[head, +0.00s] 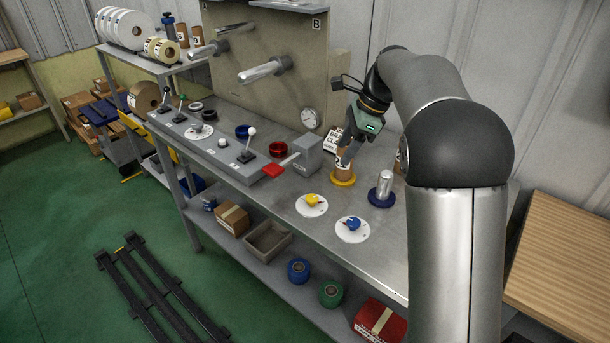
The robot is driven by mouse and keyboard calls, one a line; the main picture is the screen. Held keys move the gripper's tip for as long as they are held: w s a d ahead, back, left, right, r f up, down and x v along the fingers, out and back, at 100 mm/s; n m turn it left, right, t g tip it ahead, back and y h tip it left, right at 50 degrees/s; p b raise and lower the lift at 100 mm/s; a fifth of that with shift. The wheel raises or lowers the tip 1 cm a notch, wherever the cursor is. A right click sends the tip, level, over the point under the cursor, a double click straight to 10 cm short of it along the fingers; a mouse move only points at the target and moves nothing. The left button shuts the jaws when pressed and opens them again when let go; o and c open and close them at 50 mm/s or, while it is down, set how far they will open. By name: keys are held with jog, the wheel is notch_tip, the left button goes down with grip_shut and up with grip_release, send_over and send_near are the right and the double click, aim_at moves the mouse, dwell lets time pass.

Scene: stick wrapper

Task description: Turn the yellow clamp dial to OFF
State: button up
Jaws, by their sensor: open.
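The yellow clamp dial (312,200) sits on a round white plate (311,211) near the front of the metal bench. Its knob stands up from the plate; the plate's markings are too small to read. My gripper (345,158) is open and points down over a brown roll on a yellow round base (343,181), behind and to the right of the yellow dial. It is apart from the dial. Whether its fingers touch the brown roll I cannot tell.
A blue dial (353,225) on a white plate lies right of the yellow one. A metal cylinder on a blue base (382,193) stands behind it. A grey box (307,155) with a red-ended lever (274,170) stands to the left. The bench around the yellow dial is clear.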

jog(key=w, duration=0.1)
send_near(313, 197)
jog(key=x, duration=0.8)
jog(key=c, duration=1)
